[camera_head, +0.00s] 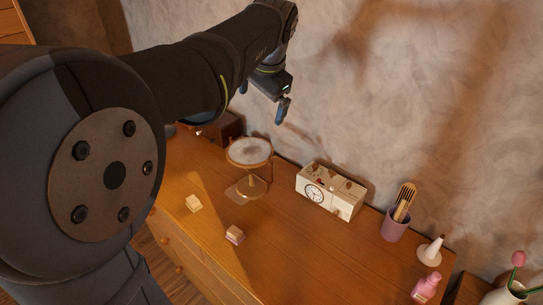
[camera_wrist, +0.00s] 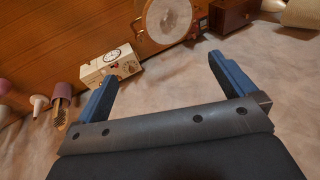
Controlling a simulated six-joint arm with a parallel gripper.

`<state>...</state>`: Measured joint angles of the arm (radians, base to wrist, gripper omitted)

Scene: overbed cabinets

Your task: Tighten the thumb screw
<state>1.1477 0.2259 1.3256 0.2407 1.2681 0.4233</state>
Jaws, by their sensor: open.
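A round vanity mirror (camera_head: 249,152) in a wooden frame stands on the dresser, on a stem with a square base. It also shows at the top of the wrist view (camera_wrist: 168,20). A small part at the side of its frame may be the thumb screw, but it is too small to tell. My gripper (camera_head: 283,108) is above and behind the mirror, near the wall, apart from everything. In the wrist view its blue fingers (camera_wrist: 163,72) are wide apart with nothing between them.
A cream clock box (camera_head: 330,190) stands right of the mirror. Further right are a purple cup (camera_head: 395,224) with a comb or brush, a white cone bottle (camera_head: 431,250) and a pink bottle (camera_head: 426,287). Two small blocks (camera_head: 194,203) (camera_head: 235,234) lie in front. A dark box (camera_head: 224,127) stands behind.

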